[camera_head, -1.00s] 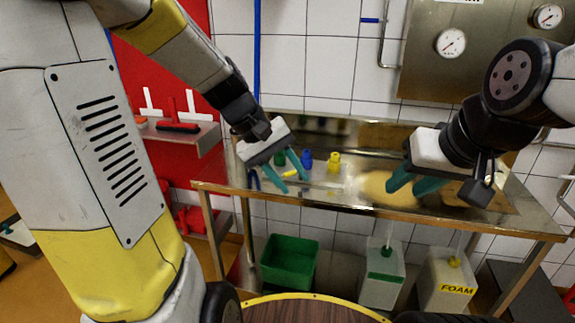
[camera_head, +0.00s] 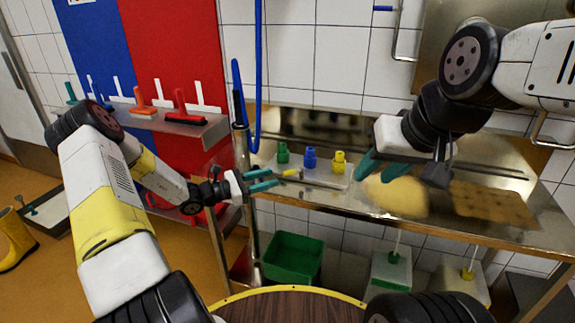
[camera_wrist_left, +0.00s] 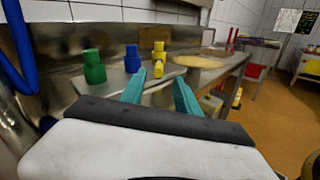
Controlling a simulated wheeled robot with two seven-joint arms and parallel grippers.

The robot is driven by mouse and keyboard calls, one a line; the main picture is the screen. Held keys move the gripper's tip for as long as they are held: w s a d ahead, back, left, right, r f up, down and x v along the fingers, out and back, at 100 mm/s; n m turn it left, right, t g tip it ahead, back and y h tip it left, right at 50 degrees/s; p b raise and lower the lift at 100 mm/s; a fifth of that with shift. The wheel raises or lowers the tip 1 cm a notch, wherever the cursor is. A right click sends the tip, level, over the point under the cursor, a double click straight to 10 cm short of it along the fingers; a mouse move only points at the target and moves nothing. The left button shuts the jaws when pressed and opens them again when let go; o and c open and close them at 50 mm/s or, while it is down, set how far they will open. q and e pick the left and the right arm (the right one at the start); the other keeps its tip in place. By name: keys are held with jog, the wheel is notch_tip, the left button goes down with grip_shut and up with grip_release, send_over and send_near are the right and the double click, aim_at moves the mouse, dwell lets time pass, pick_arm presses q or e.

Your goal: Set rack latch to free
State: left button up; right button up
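I cannot make out a rack latch in either view. My left gripper (camera_head: 275,179) is over the left end of the steel bench (camera_head: 440,228), its teal fingers apart and pointing right. Just beyond its tips lies a slim tool with a yellow part (camera_head: 291,172). In the left wrist view the left gripper (camera_wrist_left: 160,80) also shows open, with a small yellow part between the tips. My right gripper (camera_head: 373,177) is above the bench's middle, its teal fingers apart with nothing seen between them.
Green (camera_head: 283,153), blue (camera_head: 310,158) and yellow (camera_head: 339,162) bottle-like pieces stand at the bench's back. A blue hose (camera_head: 257,80) hangs left of the bench. A green crate (camera_head: 292,258) and white canisters (camera_head: 391,270) are below. A wall shelf (camera_head: 190,128) holds squeegees.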

aim_at(289, 172)
pick_arm(q)
jog(key=x, duration=0.8)
grip_shut()
jog(key=shift+s+f, duration=0.1)
jog(key=shift+f, duration=0.05)
dwell(1.2)
